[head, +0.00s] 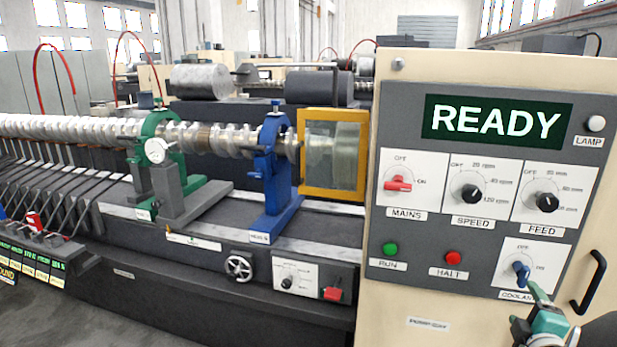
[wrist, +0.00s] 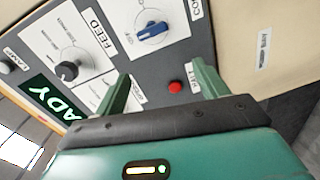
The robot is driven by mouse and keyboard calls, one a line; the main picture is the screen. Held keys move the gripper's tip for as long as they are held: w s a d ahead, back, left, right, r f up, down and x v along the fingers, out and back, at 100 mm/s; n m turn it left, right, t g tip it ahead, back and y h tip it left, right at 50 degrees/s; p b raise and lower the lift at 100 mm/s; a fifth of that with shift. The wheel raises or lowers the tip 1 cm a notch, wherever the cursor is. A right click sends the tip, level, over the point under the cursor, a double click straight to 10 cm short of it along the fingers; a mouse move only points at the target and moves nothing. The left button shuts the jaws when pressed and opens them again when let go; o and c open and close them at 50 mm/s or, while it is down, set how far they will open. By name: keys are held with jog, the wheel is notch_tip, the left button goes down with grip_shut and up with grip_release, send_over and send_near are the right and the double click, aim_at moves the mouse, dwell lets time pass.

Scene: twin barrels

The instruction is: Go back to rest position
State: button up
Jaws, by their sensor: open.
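My gripper (head: 535,290) is at the lower right of the head view, just below the blue COOLANT knob (head: 521,270), in front of the cream control cabinet (head: 440,323). In the wrist view its two green fingers stand apart with nothing held between them; my gripper (wrist: 162,82) faces the grey panel. There the blue knob (wrist: 152,30) lies beyond the fingertips, and the red HALT button (wrist: 176,87) shows between the fingers. Whether a finger touches the panel I cannot tell.
The panel has a READY display (head: 496,120), a red MAINS switch (head: 398,184), SPEED (head: 470,194) and FEED (head: 547,202) knobs, and a green RUN button (head: 390,248). A dark handle (head: 590,282) sticks out at right. A lathe with a crankshaft (head: 80,130) stands left.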

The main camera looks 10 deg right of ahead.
jog(key=w+a+r+m+g+y, duration=0.1)
jog(key=w+a+m+g+y, duration=0.2)
jog(key=a, duration=0.8)
jog(key=w+a+r+m+g+y, duration=0.15)
jog(key=a+m, duration=0.25)
jog(key=a, duration=0.6)
jog(key=s+a+m+g+y, duration=0.1)
jog(key=s+a+g+y, duration=0.1)
jog(key=s+a, duration=0.3)
jog(key=s+a+m+g+y, duration=0.2)
jog(key=s+a, duration=0.3)
jog(key=a, duration=0.8)
jog(key=shift+a, duration=0.4)
jog(key=shift+y, duration=0.25)
